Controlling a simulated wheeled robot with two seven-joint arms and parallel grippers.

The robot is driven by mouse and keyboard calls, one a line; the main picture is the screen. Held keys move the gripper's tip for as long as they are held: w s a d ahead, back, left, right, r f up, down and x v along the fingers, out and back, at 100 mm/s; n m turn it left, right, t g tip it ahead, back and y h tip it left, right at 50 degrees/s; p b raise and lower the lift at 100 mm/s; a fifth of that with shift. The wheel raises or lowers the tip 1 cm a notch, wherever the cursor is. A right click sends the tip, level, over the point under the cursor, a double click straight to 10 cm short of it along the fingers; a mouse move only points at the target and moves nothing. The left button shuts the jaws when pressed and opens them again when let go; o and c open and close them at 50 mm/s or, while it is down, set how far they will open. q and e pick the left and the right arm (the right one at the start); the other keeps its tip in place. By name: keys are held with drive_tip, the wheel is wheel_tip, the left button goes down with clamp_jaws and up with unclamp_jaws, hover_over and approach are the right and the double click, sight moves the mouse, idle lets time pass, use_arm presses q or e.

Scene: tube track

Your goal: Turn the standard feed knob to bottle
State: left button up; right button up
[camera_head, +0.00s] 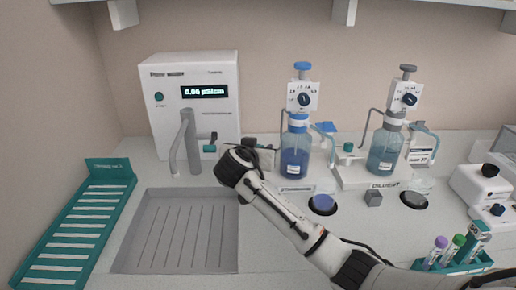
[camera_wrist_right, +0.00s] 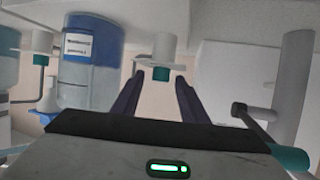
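The blue-topped dispenser bottle (camera_head: 294,160) stands on a white base at centre; the matching base to its right reads "DILUENT". In the right wrist view, a small white post with a teal-tipped knob (camera_wrist_right: 161,72) shows between and beyond my right gripper's (camera_wrist_right: 157,88) fingertips. I take it for the standard feed knob; contact cannot be told. My right gripper is open, its fingers either side of the knob. In the head view, my right gripper (camera_head: 256,148) is left of the blue bottle, and the knob is hidden there. The blue bottle (camera_wrist_right: 91,75) also shows in the wrist view. My left gripper is out of view.
A white meter (camera_head: 165,125) with a tap (camera_head: 188,143) stands left of the gripper, its teal-ended lever (camera_head: 209,148) close by. A grey sink tray (camera_head: 180,265) lies in front. The diluent bottle (camera_head: 384,153), a tube rack (camera_head: 458,264) and a teal rack (camera_head: 75,232) stand around.

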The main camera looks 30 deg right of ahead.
drive_tip(key=shift+w+d+f, duration=0.1)
drive_tip(key=shift+w+d, duration=0.1)
drive_tip(key=shift+w, duration=0.05)
clamp_jaws()
drive_tip(key=shift+s+d+f+n+t+y, duration=0.1)
drive_tip(key=shift+n+t+y, duration=0.25)
drive_tip(key=shift+n+y, duration=0.15)
drive_tip(key=shift+s+d+n+t+y, duration=0.1)
drive_tip(key=shift+n+t+y, duration=0.3)
drive_tip(key=shift+n, duration=0.1)
drive_tip(key=shift+n+t+y, duration=0.65)
drive_tip(key=shift+n+y, duration=0.55)
unclamp_jaws()
